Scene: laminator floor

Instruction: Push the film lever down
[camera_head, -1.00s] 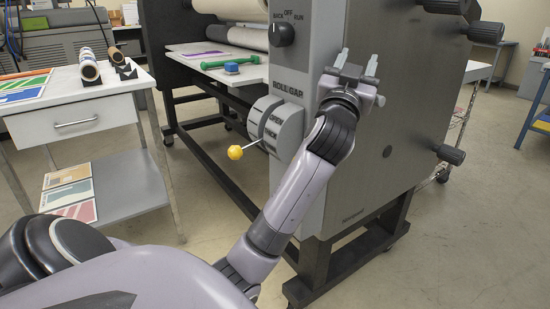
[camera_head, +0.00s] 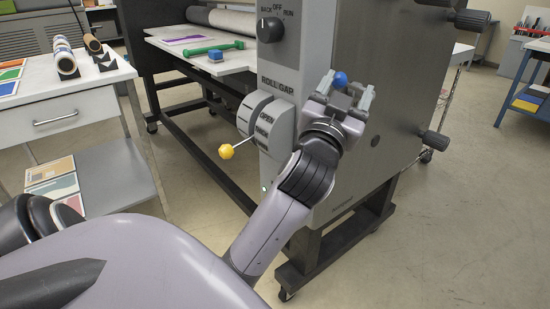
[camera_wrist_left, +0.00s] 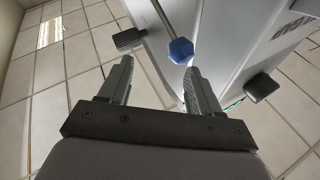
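A lever with a blue knob (camera_head: 341,79) shows at the laminator's side panel; no label naming it as the film lever is readable. In the left wrist view the blue knob (camera_wrist_left: 181,51) sits on a thin metal rod. My left gripper (camera_head: 346,91) is open, its fingers apart. In the left wrist view its fingertips (camera_wrist_left: 158,68) lie on either side below the knob, with the knob closer to the right finger. Whether they touch cannot be told. My right gripper is not in view.
The laminator's grey side panel (camera_head: 366,150) stands behind my left gripper. A second lever with a yellow knob (camera_head: 226,151) juts out by the roll gap dial (camera_head: 271,127). A rotary switch (camera_head: 270,30) is above. A white table (camera_head: 70,97) stands at the left.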

